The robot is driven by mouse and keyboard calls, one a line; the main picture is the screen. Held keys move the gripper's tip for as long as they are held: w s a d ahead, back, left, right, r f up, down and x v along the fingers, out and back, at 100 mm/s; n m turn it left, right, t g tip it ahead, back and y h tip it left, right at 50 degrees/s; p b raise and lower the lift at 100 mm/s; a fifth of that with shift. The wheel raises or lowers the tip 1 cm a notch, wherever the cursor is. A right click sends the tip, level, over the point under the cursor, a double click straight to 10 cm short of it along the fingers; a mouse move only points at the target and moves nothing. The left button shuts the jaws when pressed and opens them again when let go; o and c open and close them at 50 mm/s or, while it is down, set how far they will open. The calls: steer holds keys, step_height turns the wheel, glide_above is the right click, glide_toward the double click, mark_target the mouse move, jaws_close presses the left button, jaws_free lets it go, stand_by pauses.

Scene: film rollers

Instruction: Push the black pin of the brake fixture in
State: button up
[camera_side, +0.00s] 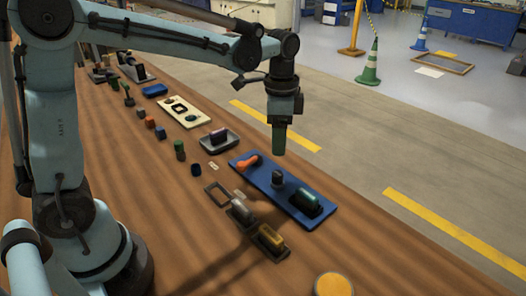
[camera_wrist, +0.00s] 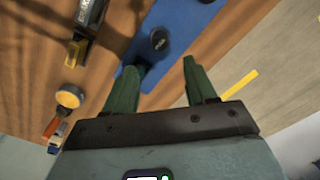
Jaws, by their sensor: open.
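A blue board (camera_side: 283,196) lies on the wooden bench, and it also shows at the top of the wrist view (camera_wrist: 185,25). A dark upright pin with a rounded top (camera_side: 277,178) stands near its middle; I take this for the black pin. In the wrist view a dark round knob (camera_wrist: 158,40) on the board seems to be the same pin. My gripper (camera_side: 279,152) points down above the board, over the pin and apart from it. Its two green fingers (camera_wrist: 160,66) are spread and nothing is between them.
The board also carries an orange curved part (camera_side: 246,161) and a dark roller with a green top (camera_side: 306,203). The bench edge lies just right of the board.

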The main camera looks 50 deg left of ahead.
steer(key=shift+r, duration=1.1)
steer(key=s+a+f+n+t, duration=0.1)
steer(key=s+a+n+t, duration=0.1)
steer(key=s+n+t, duration=0.5)
steer(key=shift+s+a+f+n, duration=0.25)
steer(key=shift+s+n, duration=0.75)
steer(key=shift+s, duration=1.3)
